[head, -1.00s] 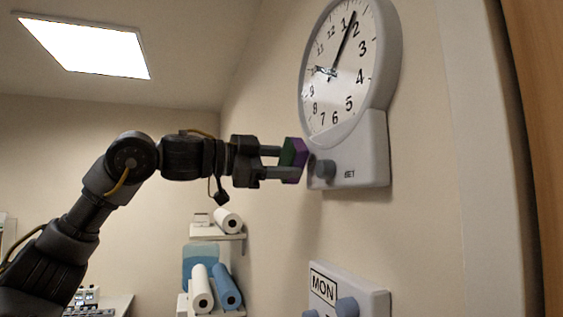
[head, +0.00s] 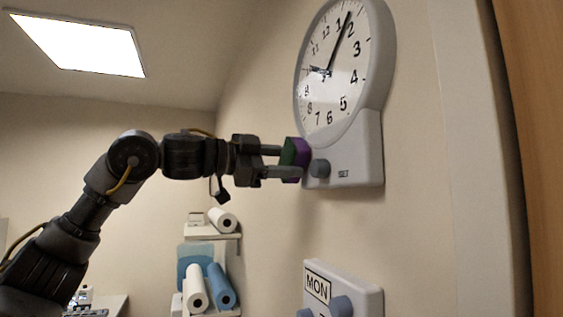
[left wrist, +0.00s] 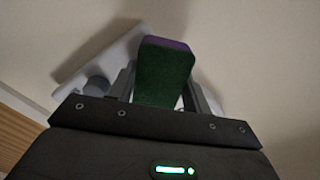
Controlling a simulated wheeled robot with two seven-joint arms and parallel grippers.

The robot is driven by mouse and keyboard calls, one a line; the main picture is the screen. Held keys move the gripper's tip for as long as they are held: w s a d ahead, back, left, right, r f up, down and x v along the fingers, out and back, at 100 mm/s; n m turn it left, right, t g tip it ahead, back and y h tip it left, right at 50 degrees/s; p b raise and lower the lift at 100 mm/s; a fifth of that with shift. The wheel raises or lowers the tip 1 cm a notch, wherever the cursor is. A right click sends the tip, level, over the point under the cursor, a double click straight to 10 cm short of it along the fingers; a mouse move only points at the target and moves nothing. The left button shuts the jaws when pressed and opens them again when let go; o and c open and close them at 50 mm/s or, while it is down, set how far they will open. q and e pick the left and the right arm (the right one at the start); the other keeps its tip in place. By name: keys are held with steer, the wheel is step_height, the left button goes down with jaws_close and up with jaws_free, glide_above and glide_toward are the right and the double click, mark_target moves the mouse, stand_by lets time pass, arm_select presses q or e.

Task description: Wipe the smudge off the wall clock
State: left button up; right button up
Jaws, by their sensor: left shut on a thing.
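The wall clock (head: 338,95) hangs at the upper right in the head view, with a round white face, a grey rim and a box-like lower part bearing a grey knob (head: 320,168). I cannot make out a clear smudge on it. My left gripper (head: 287,161) is shut on a green and purple sponge (head: 299,149), just left of the clock's lower part. The sponge's purple side faces the clock; I cannot tell whether they touch. The sponge (left wrist: 165,72) also shows between the fingers in the left wrist view. My right gripper is not in view.
A wall panel (head: 345,287) marked MON, with knobs, is below the clock. Shelves with white rolls (head: 222,220) and a blue roll (head: 221,287) stand at the back. A wooden edge (head: 535,130) runs down the far right. Bare wall lies between clock and panel.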

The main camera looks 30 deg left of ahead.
mark_target(296, 157)
arm_select(q)
steer(key=shift+w+d, duration=0.15)
steer(key=shift+w, duration=0.1)
steer(key=shift+s, duration=0.1)
steer(key=shift+s+d+f+b, duration=0.15)
steer(key=shift+s+d+b, duration=0.45)
steer(key=shift+d, duration=0.15)
steer(key=shift+s+d+b, duration=0.35)
steer(key=shift+s+d, duration=0.15)
steer(key=shift+d, duration=0.1)
steer(key=shift+s+d, duration=0.2)
steer(key=shift+s, duration=0.05)
steer(key=shift+r, duration=0.2)
steer(key=shift+w, duration=0.1)
